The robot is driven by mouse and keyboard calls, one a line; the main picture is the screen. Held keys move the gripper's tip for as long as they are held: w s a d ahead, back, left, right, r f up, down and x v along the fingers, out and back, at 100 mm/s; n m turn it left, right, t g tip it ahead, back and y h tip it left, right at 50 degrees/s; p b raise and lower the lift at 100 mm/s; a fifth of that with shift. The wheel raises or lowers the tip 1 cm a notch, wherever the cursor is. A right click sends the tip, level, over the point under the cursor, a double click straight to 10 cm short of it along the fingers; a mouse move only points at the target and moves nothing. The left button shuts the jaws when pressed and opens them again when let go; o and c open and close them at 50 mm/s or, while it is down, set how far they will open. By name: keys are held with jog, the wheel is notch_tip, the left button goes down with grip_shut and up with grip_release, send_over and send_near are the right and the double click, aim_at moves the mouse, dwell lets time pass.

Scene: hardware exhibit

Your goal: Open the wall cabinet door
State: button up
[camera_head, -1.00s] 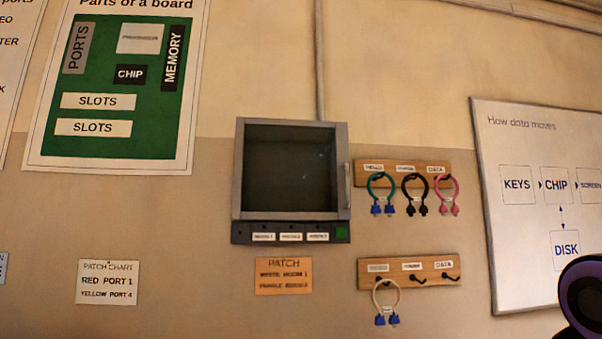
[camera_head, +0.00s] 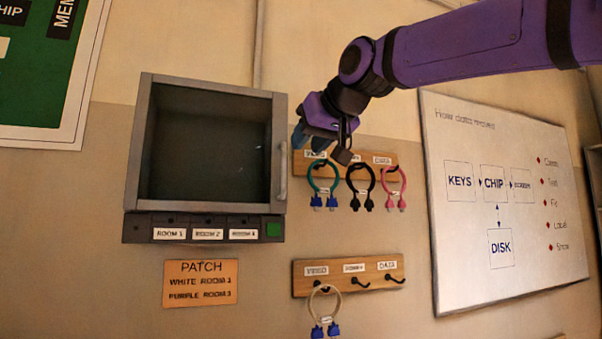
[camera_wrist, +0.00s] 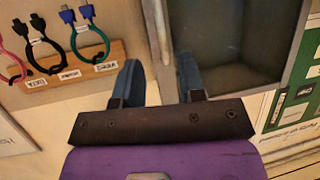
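The wall cabinet (camera_head: 207,150) has a grey frame and a dark glass door that looks shut. Its upright bar handle (camera_head: 283,172) is on the door's right side. My gripper (camera_head: 306,143) is just right of the handle's upper end, in front of the upper hook board. In the wrist view my gripper (camera_wrist: 159,78) has its two blue fingers apart with nothing between the tips. The handle (camera_wrist: 157,30) lies ahead, lined up with the gap between the fingers. Whether a finger touches it I cannot tell.
The upper hook board (camera_head: 350,158) with green, black and pink cables is close to my gripper on the right. A lower hook board (camera_head: 340,276) holds a white cable. A whiteboard (camera_head: 500,215) hangs further right. Labelled ports (camera_head: 205,233) line the cabinet's base.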

aim_at(285, 167)
jog(key=x, duration=1)
jog(key=shift+w+a, duration=0.25)
jog(key=shift+w, duration=0.15)
grip_shut()
